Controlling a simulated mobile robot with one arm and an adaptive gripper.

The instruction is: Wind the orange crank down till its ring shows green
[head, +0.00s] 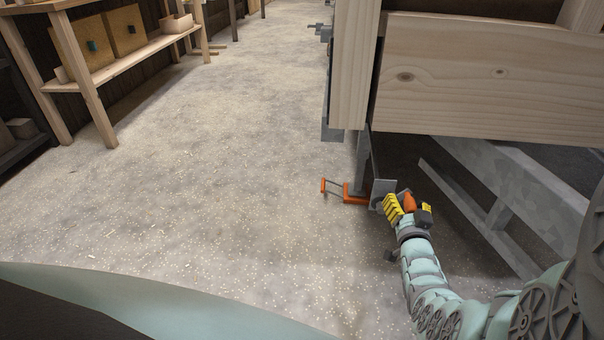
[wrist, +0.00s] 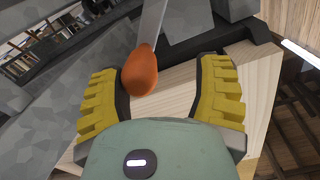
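The orange crank (head: 354,194) is low beside the trailer's grey leg in the head view. Its arm points left, and a thin rod links it to a small orange end. My gripper (head: 410,207) is just right of the crank, apart from its arm, with yellow fingers spread. An orange teardrop-shaped knob (head: 409,202) shows between the fingers. In the wrist view this knob (wrist: 139,70) sits on a grey bar, close to the left finger of my gripper (wrist: 160,88); I cannot tell whether they touch. No ring or green mark is discernible.
The timber trailer frame (head: 470,80) overhangs the crank and my gripper. A slanted grey metal beam (head: 510,200) lies to the right. A wooden shelf (head: 120,68) with boxes stands at the far left. The speckled floor (head: 220,160) between is clear.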

